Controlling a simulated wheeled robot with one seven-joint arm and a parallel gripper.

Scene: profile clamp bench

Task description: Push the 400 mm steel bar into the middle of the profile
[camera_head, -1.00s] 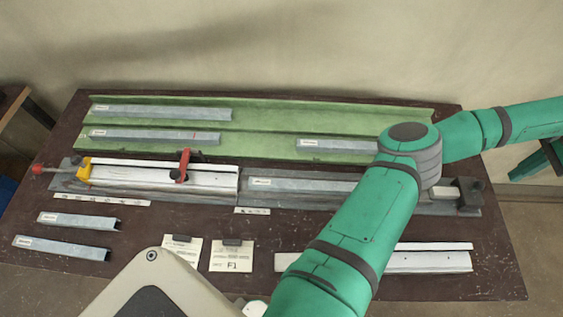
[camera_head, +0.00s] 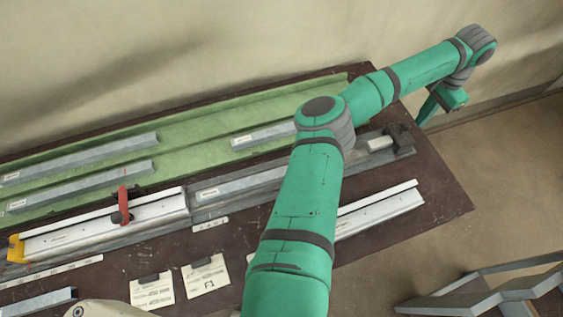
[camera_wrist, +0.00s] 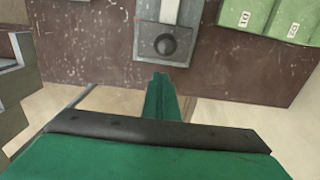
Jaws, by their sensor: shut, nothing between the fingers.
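The white profile (camera_head: 100,228) lies in the long grey clamp fixture on the left, with a red clamp (camera_head: 123,205) across it and a yellow stop (camera_head: 16,249) at its left end. A grey steel bar (camera_head: 245,183) lies in line to the right of the profile; I cannot read its label or tell its length. My arm hides part of the fixture. A pale block (camera_head: 380,143) sits near the black end piece (camera_head: 400,138). My gripper (camera_head: 423,120) is shut and empty, beyond the bench's right end. In the wrist view the gripper (camera_wrist: 161,80) points towards a dark round knob (camera_wrist: 165,44) on a grey plate.
A green rack (camera_head: 190,150) along the back holds several grey bars. Another white profile (camera_head: 380,208) lies at the front right. Two paper cards (camera_head: 205,276) lie in front. A grey frame (camera_head: 490,297) stands on the floor at right. Green pieces marked with numbers (camera_wrist: 270,18) show in the wrist view.

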